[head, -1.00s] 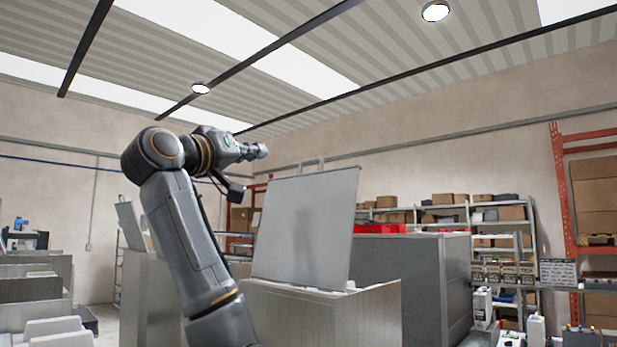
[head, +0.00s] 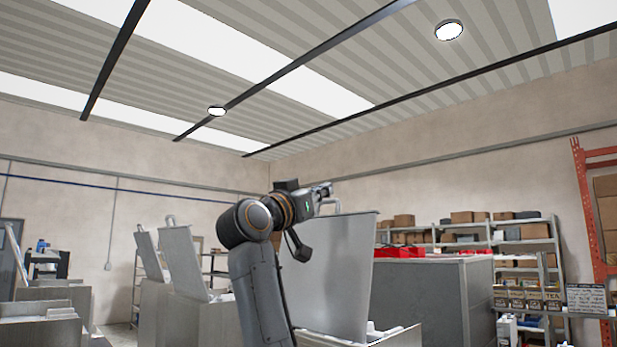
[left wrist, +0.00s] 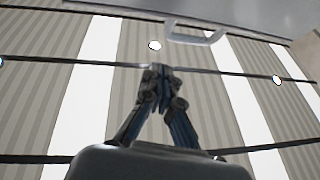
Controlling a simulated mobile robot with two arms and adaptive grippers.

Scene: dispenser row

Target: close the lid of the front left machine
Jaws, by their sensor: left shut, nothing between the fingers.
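The nearest machine (head: 400,340) has its grey lid (head: 345,275) raised, standing nearly upright. The lid's handle (head: 337,207) is on its top edge, partly hidden by my gripper. My right gripper is not in view.
Two more machines with raised lids (head: 182,262) (head: 149,256) stand to the left. A large grey cabinet (head: 432,290) with red bins (head: 400,252) on top stands behind the nearest machine. Shelves with boxes (head: 520,232) line the back wall.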

